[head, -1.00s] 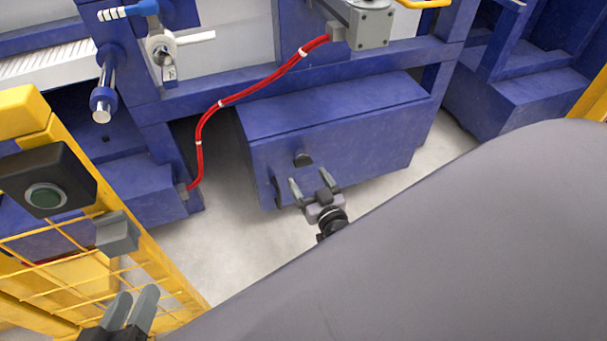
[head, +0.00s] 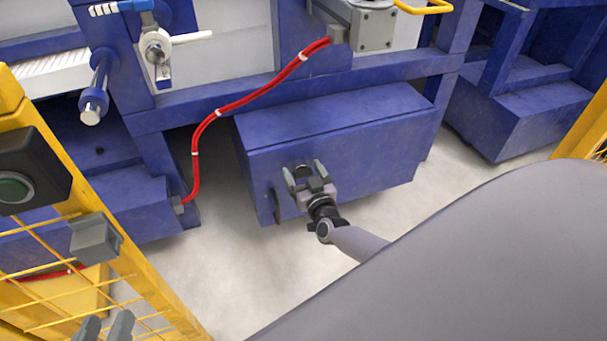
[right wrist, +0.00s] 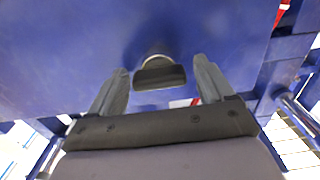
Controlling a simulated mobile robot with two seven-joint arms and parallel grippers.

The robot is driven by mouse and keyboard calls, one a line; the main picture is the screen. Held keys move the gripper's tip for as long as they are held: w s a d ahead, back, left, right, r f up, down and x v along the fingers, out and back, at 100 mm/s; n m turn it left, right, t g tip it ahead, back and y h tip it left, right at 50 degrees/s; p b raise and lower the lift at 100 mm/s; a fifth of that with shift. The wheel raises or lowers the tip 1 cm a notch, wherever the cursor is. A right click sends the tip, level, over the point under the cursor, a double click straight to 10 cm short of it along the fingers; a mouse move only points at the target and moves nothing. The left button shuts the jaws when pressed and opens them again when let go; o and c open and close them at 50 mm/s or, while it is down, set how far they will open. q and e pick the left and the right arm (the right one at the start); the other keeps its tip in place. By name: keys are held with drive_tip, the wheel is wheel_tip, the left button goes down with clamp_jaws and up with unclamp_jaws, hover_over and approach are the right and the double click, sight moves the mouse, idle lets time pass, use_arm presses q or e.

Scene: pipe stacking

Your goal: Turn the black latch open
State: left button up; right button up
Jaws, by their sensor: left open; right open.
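The black latch (right wrist: 160,75) is a small dark knob with a grey round base on the front face of a blue box (head: 350,160). In the right wrist view it sits between and just beyond my right gripper's open fingers, and I cannot tell whether they touch it. In the head view my right gripper (head: 304,177) is open at the box's front face, and the latch (head: 302,170) is mostly hidden behind it. My left gripper (head: 103,328) is open and empty at the bottom left, partly cut off by the frame edge.
A yellow mesh fence (head: 120,270) with a grey block and a dark button box (head: 30,170) stands at the left. A red cable (head: 215,115) runs left of the blue box. Pale floor is clear below.

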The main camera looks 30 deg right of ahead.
drive_tip(key=c, duration=1)
drive_tip(key=shift+o, duration=0.2)
